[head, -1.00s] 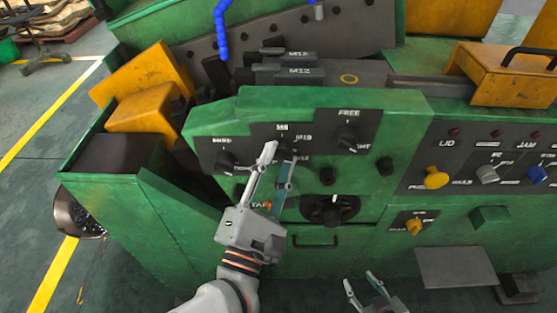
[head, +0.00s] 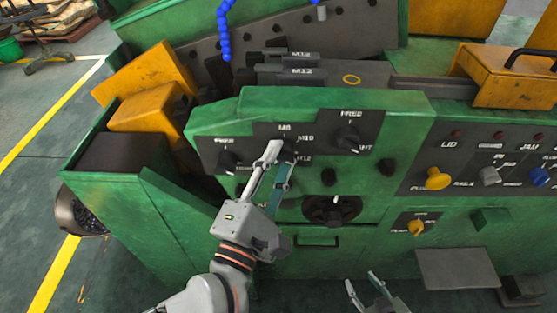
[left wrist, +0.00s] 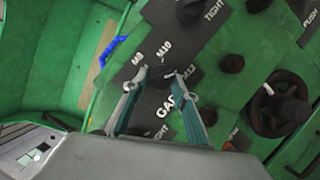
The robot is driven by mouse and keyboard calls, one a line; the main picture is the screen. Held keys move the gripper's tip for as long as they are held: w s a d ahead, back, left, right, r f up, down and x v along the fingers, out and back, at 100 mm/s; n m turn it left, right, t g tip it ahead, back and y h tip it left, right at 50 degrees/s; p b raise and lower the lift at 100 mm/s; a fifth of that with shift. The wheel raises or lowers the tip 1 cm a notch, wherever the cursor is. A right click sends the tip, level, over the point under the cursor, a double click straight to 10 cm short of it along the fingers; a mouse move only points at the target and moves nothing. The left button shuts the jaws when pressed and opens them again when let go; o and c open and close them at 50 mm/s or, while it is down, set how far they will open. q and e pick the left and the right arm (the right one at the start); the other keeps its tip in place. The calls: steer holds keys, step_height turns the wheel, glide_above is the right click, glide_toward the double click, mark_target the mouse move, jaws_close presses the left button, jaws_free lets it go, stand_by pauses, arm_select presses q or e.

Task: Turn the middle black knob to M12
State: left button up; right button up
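The middle black knob (head: 290,146) sits on the dark panel, with M8 above it, M10 to its upper right and M12 to its lower right. My left gripper (head: 279,153) is at this knob. In the left wrist view, the fingertips (left wrist: 163,76) are apart, with the dark knob area between them. Whether they press on the knob cannot be made out. The fingers partly cover the knob, so its pointer's direction is unclear. My right gripper (head: 362,282) is open and empty, low in front of the machine.
A left knob (head: 228,162) and a right knob (head: 348,139) flank the middle one. A larger black dial (head: 331,211) is below right. A yellow knob (head: 438,179) and other controls are further right. Open floor lies at the left.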

arm_select(q)
steer(key=o, duration=0.3)
steer(key=v, duration=1.2)
steer(key=shift+s, duration=0.1)
stand_by(0.3)
